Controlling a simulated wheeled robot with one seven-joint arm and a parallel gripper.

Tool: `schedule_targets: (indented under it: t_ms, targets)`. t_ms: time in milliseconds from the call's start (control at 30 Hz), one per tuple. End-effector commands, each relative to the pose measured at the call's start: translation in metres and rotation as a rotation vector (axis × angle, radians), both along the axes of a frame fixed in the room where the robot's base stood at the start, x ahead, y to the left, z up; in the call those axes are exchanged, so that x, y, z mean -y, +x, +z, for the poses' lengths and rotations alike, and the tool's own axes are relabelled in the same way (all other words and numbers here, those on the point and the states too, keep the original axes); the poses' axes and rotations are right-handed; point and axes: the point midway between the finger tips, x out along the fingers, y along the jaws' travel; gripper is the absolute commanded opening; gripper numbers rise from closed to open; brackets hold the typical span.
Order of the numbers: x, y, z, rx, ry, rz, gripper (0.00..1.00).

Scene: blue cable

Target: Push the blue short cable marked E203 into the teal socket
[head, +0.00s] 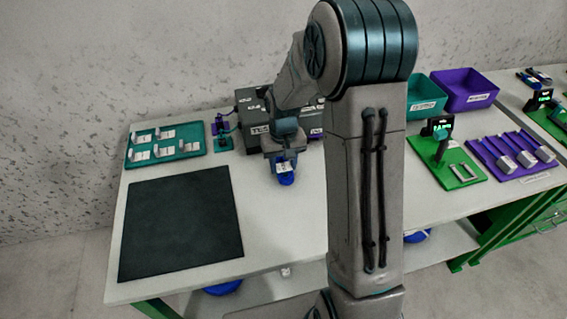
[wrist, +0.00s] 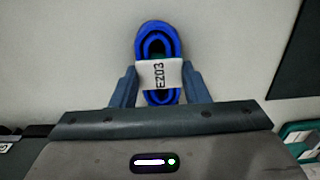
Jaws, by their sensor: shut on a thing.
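The blue short cable (wrist: 157,35) is a coiled loop with a white tag reading E203, seen large in the wrist view. My gripper (wrist: 159,82) is shut on it, one finger on each side of the tag. In the head view the blue cable (head: 286,179) hangs at the lower end of my gripper (head: 285,163), over the pale table top. A dark grey box (head: 250,108) with labels stands behind my gripper. I cannot make out a teal socket on it, as my arm covers part of its front.
A teal tray (head: 190,153) with several white-tagged pieces lies at the left. A small teal stand (head: 224,143) with a purple part is beside the box. A dark mat (head: 180,225) covers the table's front left. Teal (head: 424,97) and purple (head: 464,90) bins stand right of my arm.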

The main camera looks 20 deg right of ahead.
Motion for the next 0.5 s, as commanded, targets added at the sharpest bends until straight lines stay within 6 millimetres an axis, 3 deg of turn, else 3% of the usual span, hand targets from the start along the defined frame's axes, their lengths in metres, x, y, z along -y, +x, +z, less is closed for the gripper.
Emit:
schedule_targets:
  t_ms: [500]
  targets:
    - [0.0, 0.016, 0.0, 0.001, 0.0, 0.0, 0.18]
